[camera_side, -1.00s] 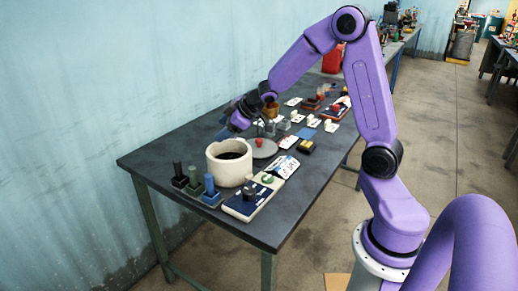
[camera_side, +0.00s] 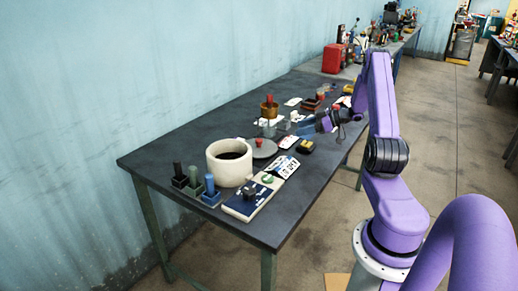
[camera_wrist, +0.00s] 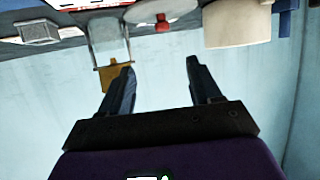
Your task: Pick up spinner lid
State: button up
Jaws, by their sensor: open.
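The spinner lid (camera_side: 264,149) is a grey disc with a red knob, lying on the dark table just behind and right of the white pot. It also shows near the top of the wrist view (camera_wrist: 143,13), with its red knob (camera_wrist: 162,24) pointing down in that picture. My gripper (camera_side: 306,126) is to the right of the lid in the side view, apart from it and above the table. In the wrist view, its two dark fingers (camera_wrist: 160,70) are spread, with nothing between them.
The white pot (camera_side: 222,173) holds dark liquid. A brass-coloured cup (camera_side: 269,112) stands behind the lid. A blue-and-white box (camera_side: 243,207), cards (camera_side: 288,141) and small blocks (camera_side: 306,146) crowd the table. The table's left end (camera_side: 150,158) is clear.

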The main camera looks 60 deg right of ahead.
send_near(260, 140)
jog(key=x, duration=0.3)
jog(key=shift+w+d+f, duration=0.2)
jog(key=shift+w+d, duration=0.1)
jog(key=shift+w, duration=0.1)
jog(key=shift+a+x, duration=0.15)
jog(key=shift+x, duration=1.15)
jog(key=shift+a+x, duration=0.1)
jog(key=shift+x, duration=1.2)
jog(key=shift+r, duration=0.1)
grip_shut()
